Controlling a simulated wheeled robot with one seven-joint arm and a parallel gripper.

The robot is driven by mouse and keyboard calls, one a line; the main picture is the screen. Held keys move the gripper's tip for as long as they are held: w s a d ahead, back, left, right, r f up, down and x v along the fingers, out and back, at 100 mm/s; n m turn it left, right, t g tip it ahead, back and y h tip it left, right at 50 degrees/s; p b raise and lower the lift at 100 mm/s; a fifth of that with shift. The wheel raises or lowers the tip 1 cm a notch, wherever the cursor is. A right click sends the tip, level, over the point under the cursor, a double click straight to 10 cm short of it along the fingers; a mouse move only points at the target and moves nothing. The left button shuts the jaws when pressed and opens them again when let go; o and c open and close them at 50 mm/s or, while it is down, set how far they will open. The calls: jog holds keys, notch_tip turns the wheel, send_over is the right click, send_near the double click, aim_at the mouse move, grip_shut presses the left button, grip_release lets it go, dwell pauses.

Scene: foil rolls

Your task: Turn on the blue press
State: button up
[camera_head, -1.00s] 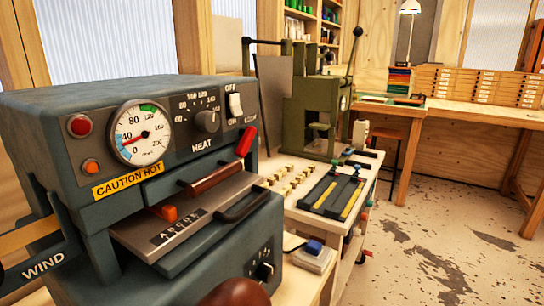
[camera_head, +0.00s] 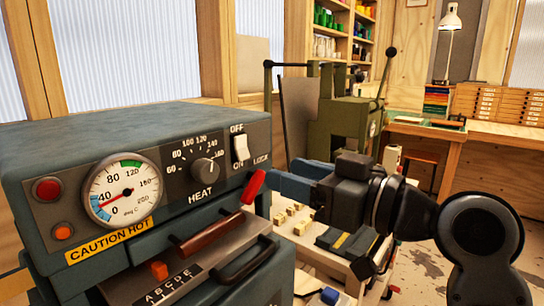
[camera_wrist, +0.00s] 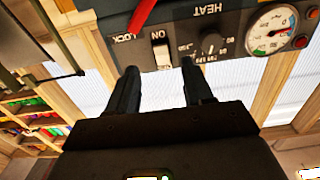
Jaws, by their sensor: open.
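The blue-grey press (camera_head: 130,140) fills the left of the head view. Its front panel has a white rocker switch (camera_head: 240,147) marked OFF above and ON below, right of the black HEAT knob (camera_head: 205,168). My gripper (camera_head: 285,182) is in the air just right of the panel, its fingers pointing left toward it, apart from the press. In the wrist view, the two fingers are spread and empty, and the switch (camera_wrist: 162,55) shows upside down between and beyond their tips. I cannot tell for sure which way the switch is tipped.
A red-tipped lever (camera_head: 253,187) marked LOCK is just below the switch, close to my fingers. A dial gauge (camera_head: 125,192), a red lamp (camera_head: 48,189) and an orange lamp (camera_head: 62,232) are left on the panel. A green press (camera_head: 340,125) stands on the bench behind my arm.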

aim_at(246, 158)
jog(key=x, duration=0.2)
jog(key=p+x, duration=0.1)
jog(key=x, duration=0.4)
jog(key=shift+w+a+r+p, duration=0.25)
jog(key=shift+w+a+p, duration=0.05)
jog(key=shift+p, duration=0.1)
grip_shut()
